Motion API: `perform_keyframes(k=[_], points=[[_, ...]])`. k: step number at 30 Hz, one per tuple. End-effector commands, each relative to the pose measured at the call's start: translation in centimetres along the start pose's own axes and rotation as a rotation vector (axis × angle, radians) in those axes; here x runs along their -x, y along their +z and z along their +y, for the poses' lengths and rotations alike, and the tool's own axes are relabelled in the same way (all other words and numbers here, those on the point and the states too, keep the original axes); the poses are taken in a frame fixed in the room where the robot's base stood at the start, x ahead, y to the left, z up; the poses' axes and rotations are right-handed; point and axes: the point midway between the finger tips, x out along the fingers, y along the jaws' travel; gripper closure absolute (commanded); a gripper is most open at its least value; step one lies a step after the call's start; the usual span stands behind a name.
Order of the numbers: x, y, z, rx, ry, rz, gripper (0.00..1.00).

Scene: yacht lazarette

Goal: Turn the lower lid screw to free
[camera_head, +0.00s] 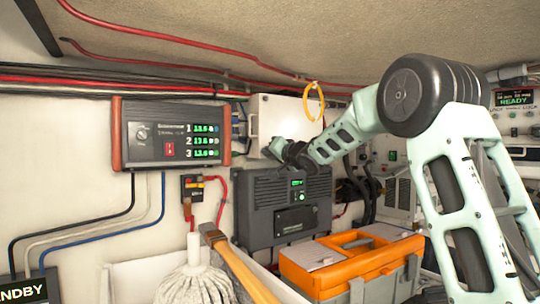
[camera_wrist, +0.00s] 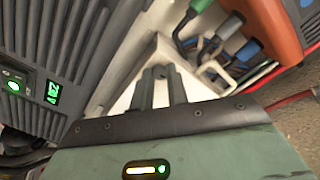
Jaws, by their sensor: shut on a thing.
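A white box (camera_head: 288,112) with a lid is fixed to the wall in the middle of the head view. It also shows as a pale face beyond my fingers in the wrist view (camera_wrist: 124,97). My gripper (camera_head: 274,148) is at the lower edge of this box. In the wrist view my two dark fingers (camera_wrist: 160,73) are close together, pointing at the pale face. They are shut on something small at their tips. I take this to be the lower lid screw, but the fingers hide it, and its turn angle cannot be seen.
A dark grey unit with a green display (camera_head: 289,205) sits just below my gripper. An orange-edged meter panel (camera_head: 172,133) is to the left, with cables between. A yellow ring (camera_head: 313,101) hangs at the box's right. An orange toolbox (camera_head: 335,280) and a mop (camera_head: 194,284) stand in front.

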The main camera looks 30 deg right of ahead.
Motion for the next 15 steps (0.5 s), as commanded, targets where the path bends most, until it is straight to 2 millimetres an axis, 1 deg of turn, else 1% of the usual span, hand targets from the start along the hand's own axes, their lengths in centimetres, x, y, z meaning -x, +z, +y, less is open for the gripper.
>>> perform_keyframes(k=[5,15], points=[[0.01,0.03,0.07,0.135,0.001,0.001,1.00],[-0.01,0.15,0.08,0.458,0.001,-0.001,1.00]])
